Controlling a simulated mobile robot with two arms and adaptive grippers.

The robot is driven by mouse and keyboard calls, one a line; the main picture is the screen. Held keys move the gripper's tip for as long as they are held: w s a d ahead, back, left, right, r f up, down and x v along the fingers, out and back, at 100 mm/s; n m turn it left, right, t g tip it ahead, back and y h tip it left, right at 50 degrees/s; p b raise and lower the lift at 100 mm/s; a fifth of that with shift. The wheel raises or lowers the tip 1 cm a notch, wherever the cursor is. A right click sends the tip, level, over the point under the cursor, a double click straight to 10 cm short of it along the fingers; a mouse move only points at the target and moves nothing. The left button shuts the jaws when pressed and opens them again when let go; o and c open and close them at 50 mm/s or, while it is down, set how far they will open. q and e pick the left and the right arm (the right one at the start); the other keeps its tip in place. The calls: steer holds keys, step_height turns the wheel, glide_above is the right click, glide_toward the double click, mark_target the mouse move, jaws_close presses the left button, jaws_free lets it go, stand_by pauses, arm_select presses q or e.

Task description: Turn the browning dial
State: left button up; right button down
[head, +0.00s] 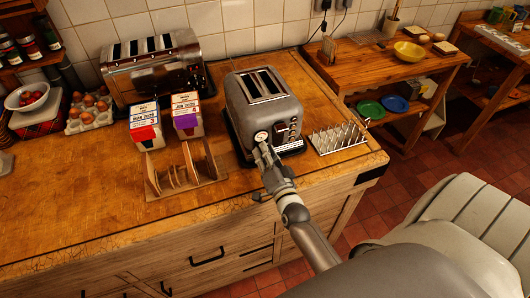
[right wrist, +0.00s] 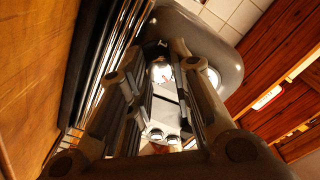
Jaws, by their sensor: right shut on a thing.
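The grey two-slot toaster (head: 270,104) stands near the counter's right end. The round white browning dial (head: 261,136) is low on the left of its front face. My right gripper (head: 264,149) reaches up to this dial from the front and is shut on it. In the right wrist view, the dial's pale face with a red mark (right wrist: 162,73) shows between the tips of my right gripper (right wrist: 163,82). The fingers hide the dial's edge, so I cannot tell its setting. My left gripper is not in view.
A metal toast rack (head: 338,138) stands close to the toaster's right, and a wooden rack (head: 184,180) to its left. Two cartons (head: 145,125) and a larger chrome toaster (head: 152,68) are farther left. The counter's front left is clear.

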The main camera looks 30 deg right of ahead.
steer(key=shift+n, duration=0.4)
steer(key=shift+r, duration=0.1)
steer(key=c, duration=1.3)
jaws_free()
steer(key=shift+d, duration=0.1)
steer(key=shift+o, duration=0.2)
steer(key=shift+s+a, duration=0.2)
steer(key=shift+s, duration=0.3)
steer(key=v, duration=1.1)
steer(key=shift+w+a, duration=0.1)
